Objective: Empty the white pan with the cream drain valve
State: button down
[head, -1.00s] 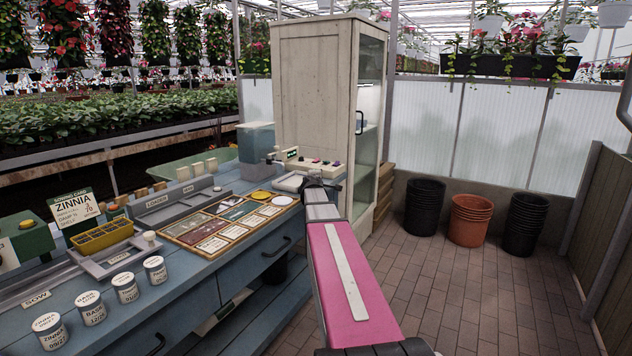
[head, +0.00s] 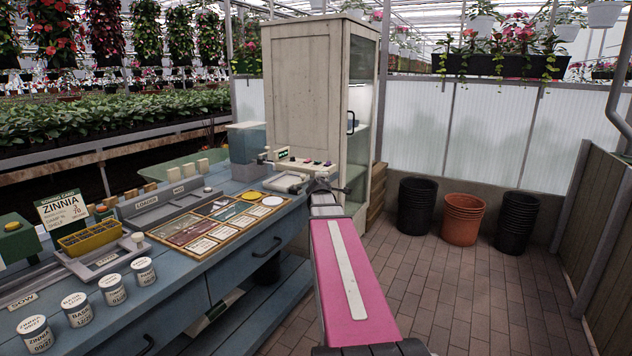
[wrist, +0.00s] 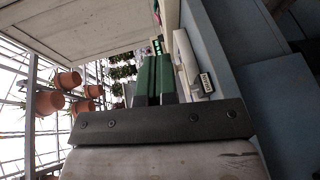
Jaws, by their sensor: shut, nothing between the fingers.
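A white pan (head: 287,182) sits at the far right end of the blue bench, in front of a cream control box. I cannot make out its cream drain valve. My gripper (head: 322,186) is at the far end of my pink arm, just right of the pan and over the bench edge; my arm hides its fingers in part. In the wrist view my gripper (wrist: 155,78) shows as two green fingers, close together and empty. A white edge (wrist: 184,58), which may be the pan, runs beside them on the right, with a small label next to it.
The control box (head: 305,165) and a clear blue tank (head: 248,143) stand behind the pan. A framed card tray (head: 215,223) lies to its left. A tall cream cabinet (head: 308,90) rises close behind. Black and terracotta pots (head: 461,219) stand on open brick floor at right.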

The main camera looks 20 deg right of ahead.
jog(key=shift+s+d+r, duration=0.15)
jog(key=shift+s+d, duration=0.05)
jog(key=shift+s, duration=0.65)
jog(key=shift+s+d+r, duration=0.15)
jog(key=shift+s+d, duration=0.05)
jog(key=shift+s, duration=0.6)
